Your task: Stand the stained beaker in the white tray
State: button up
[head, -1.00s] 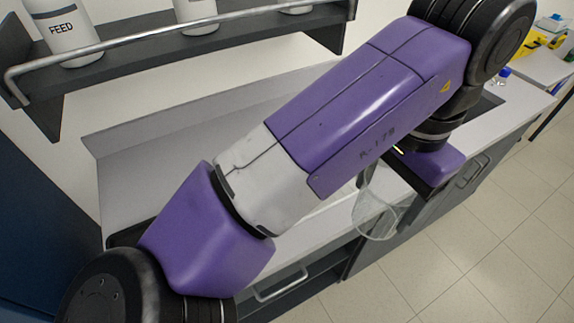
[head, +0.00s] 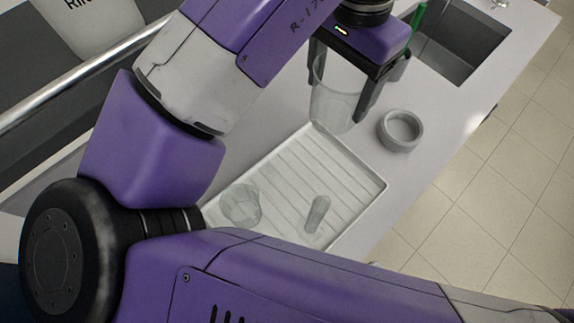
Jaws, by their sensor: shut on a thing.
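A clear, slightly cloudy beaker (head: 333,106) is held upright or nearly so between the dark fingers of my gripper (head: 342,90). I cannot make out a stain on it. My gripper is shut on its sides, at the top centre of the head view. The white tray (head: 372,190), with a ribbed floor, lies on the counter in front of the beaker. The beaker's base shows by the tray's far edge; its height above the counter is hard to tell. My arm hides the tray's near left part.
In the tray are a clear round glass vessel (head: 241,206) at the left and a small clear tube-like piece (head: 317,214). The tray's far middle is bare. A grey round dish (head: 400,131) stands right of the beaker. A dark sink (head: 462,42) lies beyond.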

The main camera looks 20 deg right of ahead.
aim_at(330, 117)
notch_tip(330, 117, down, 20)
jog(key=shift+w+p, duration=0.15)
jog(key=shift+p, duration=0.25)
jog(key=shift+f, duration=0.25)
jog(key=o, duration=1.4)
jog(key=shift+r, duration=0.1)
jog(key=shift+o, duration=0.2)
notch_tip(330, 117, up, 12)
jog(key=shift+r+b, duration=0.2)
jog(key=shift+b, duration=0.1)
